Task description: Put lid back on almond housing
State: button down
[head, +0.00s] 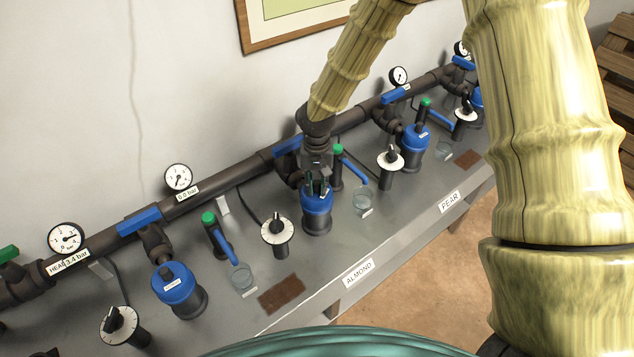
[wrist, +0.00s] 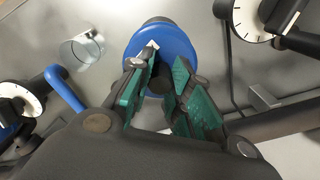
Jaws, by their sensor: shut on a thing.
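The almond housing (head: 317,224) is a dark cylinder standing on the grey bench behind the ALMOND label (head: 358,271). Its blue lid (head: 316,203) sits at the top of the housing; I cannot tell whether it is fully seated. In the wrist view the blue lid (wrist: 178,42) lies below my fingers, with a dark knob in its middle. My gripper (head: 318,187) comes down from above, upright over the lid. In the wrist view its green-padded fingers (wrist: 168,92) are shut on the lid's knob, which they partly hide.
A glass cup (head: 362,199) and a green-capped tap (head: 338,165) stand right of the housing. A white dial (head: 276,231) stands to its left. The dark pipe (head: 230,178) with blue valve handles runs behind. A brown mat (head: 281,294) lies at the bench's front edge.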

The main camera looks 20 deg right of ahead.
jog(key=c, duration=1.2)
grip_release()
jog(key=shift+c, duration=0.2)
jog(key=shift+o, duration=0.3)
jog(key=o, duration=0.4)
jog(key=shift+o, duration=0.2)
jog(key=shift+r, duration=0.1)
jog(key=shift+r+p, duration=2.4)
jog(key=shift+r, duration=1.05)
grip_shut()
